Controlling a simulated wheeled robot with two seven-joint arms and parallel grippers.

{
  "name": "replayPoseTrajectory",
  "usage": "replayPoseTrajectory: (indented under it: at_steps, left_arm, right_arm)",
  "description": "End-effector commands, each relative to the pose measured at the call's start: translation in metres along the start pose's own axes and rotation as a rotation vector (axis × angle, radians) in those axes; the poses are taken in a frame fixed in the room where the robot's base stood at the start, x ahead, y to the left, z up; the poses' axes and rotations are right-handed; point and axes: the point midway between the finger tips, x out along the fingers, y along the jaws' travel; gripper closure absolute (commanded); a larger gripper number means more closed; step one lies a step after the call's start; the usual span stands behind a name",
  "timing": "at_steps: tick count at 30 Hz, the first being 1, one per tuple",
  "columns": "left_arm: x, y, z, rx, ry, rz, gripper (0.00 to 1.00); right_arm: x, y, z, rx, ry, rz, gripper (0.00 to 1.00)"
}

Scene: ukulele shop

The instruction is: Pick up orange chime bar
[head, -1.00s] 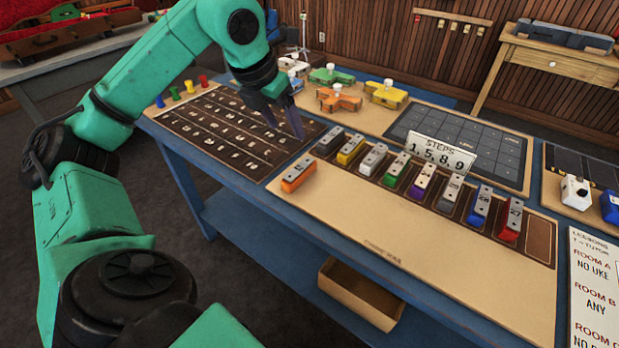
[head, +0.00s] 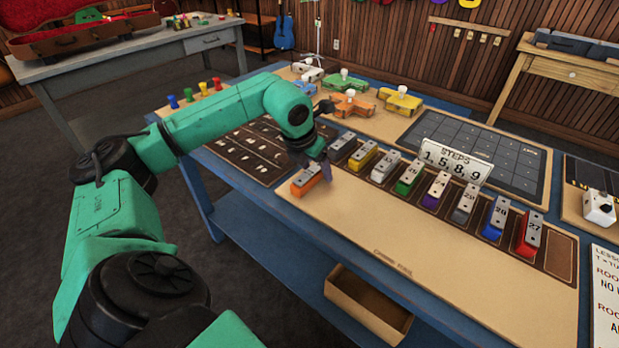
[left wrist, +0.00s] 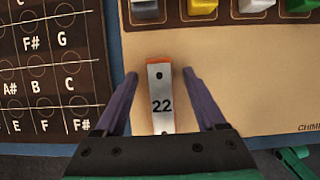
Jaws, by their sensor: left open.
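The orange chime bar (head: 306,180) lies on the light board at its left end, apart from the row of bars. It has a silver top plate marked 22, clear in the left wrist view (left wrist: 160,97). My left gripper (head: 312,170) is above the bar in the head view. In the left wrist view its two purple fingers (left wrist: 158,80) are open, one on each side of the bar, with a gap on both sides. My right gripper is not in view.
Several other chime bars (head: 411,175) stand in a dark rack to the right. A card reading STEPS (head: 457,160) stands behind them. A dark note chart (head: 245,152) lies left of the bar. The light board (head: 400,235) is bare in front of the rack.

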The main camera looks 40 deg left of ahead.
Motion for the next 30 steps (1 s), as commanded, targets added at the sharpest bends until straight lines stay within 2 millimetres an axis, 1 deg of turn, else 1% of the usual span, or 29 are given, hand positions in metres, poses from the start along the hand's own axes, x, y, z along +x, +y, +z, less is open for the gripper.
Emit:
replayPoseTrajectory:
  at_steps: [2,3,5,6,7,8,17,20,22,26,29,30]
  left_arm:
    - [0.0,0.0,0.0,0.0,0.0,0.0,0.28]
    - [0.0,0.0,0.0,0.0,0.0,0.0,0.43]
    - [-0.001,0.0,0.0,0.0,0.0,0.0,0.66]
    - [-0.001,0.0,0.0,0.0,0.0,0.0,0.81]
    - [-0.001,0.0,0.0,0.0,0.0,0.0,0.93]
    - [-0.001,0.0,0.0,0.0,0.0,0.0,1.0]
    - [-0.002,0.0,0.001,0.0,-0.001,0.0,1.0]
    - [-0.009,0.0,0.004,-0.001,-0.002,0.0,1.0]
    - [-0.017,0.0,0.008,-0.001,-0.003,0.0,1.0]
    - [-0.048,-0.001,0.021,-0.001,-0.007,-0.003,1.0]
    - [-0.085,-0.001,0.037,-0.001,-0.01,-0.005,1.0]
    - [-0.1,-0.002,0.043,0.0,-0.01,-0.006,1.0]
  right_arm:
    - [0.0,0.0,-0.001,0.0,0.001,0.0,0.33]
    - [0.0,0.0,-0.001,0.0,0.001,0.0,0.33]
    - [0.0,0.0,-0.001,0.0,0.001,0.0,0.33]
    - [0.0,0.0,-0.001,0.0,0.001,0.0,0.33]
    - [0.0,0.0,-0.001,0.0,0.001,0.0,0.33]
    - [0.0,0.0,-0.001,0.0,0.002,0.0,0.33]
    - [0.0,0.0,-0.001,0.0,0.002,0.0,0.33]
    - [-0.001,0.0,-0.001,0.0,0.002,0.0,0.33]
    - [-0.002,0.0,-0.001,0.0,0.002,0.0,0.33]
    - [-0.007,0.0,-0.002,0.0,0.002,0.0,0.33]
    - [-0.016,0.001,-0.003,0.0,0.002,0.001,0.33]
    - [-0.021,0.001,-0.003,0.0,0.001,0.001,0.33]
